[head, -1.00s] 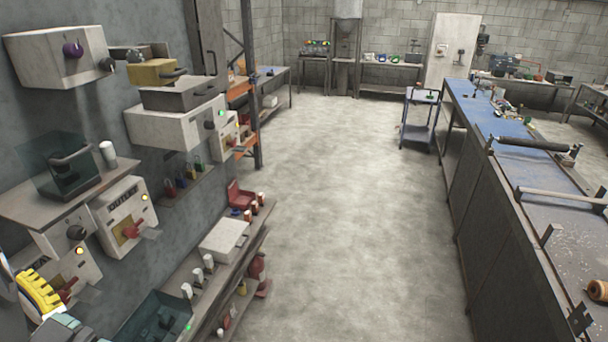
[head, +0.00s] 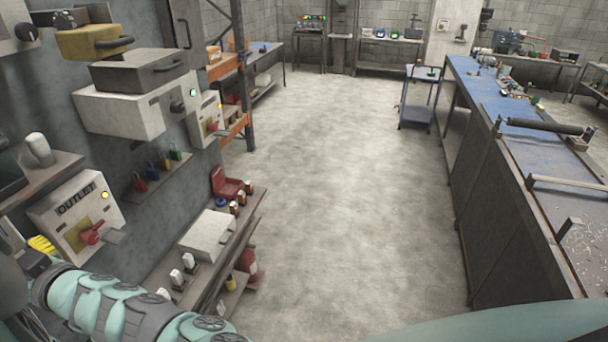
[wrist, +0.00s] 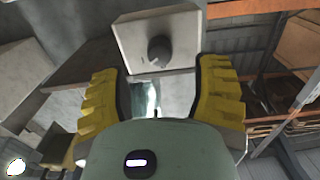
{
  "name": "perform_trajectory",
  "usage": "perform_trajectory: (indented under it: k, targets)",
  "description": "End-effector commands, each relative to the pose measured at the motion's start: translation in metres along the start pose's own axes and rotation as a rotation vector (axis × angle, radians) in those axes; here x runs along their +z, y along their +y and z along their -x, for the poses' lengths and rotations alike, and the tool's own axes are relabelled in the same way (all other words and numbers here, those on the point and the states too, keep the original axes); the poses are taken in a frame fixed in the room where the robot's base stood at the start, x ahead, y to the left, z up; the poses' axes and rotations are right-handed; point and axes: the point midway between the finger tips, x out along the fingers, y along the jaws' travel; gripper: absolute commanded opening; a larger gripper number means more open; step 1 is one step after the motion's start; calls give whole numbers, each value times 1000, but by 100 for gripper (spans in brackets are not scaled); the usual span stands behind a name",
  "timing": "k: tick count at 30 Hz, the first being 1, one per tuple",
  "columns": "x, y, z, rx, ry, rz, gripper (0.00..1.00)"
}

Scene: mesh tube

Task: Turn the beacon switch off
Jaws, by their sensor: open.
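No label reading "beacon" is legible, so I cannot tell which switch it is. In the wrist view, a pale box with a dark round knob (wrist: 159,50) is ahead, beyond my gripper (wrist: 157,70). My gripper's yellow fingers are spread apart with nothing held between them. In the head view, yellow of my gripper (head: 42,245) shows at the lower left, mostly hidden by my arm. Beside it is the wall box labelled OUTLET (head: 78,210), with a red handle (head: 93,232) and a lit amber lamp. A further wall box with a red handle (head: 208,116) is beyond.
A white box with a round knob (head: 125,108) juts from the wall, with a grey case above it. Small padlocks hang below. A low shelf with a white box (head: 208,235) runs along the wall. The floor (head: 340,190) is clear up to the long workbench (head: 510,170).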

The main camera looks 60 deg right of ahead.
Motion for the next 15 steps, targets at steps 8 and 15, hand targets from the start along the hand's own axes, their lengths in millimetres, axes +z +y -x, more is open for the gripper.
perform_trajectory:
  k: [8, 15]
  targets:
    - [1, -1, -42, -5, 2, 3, 63]
    - [0, -2, -52, -5, 1, 0, 63]
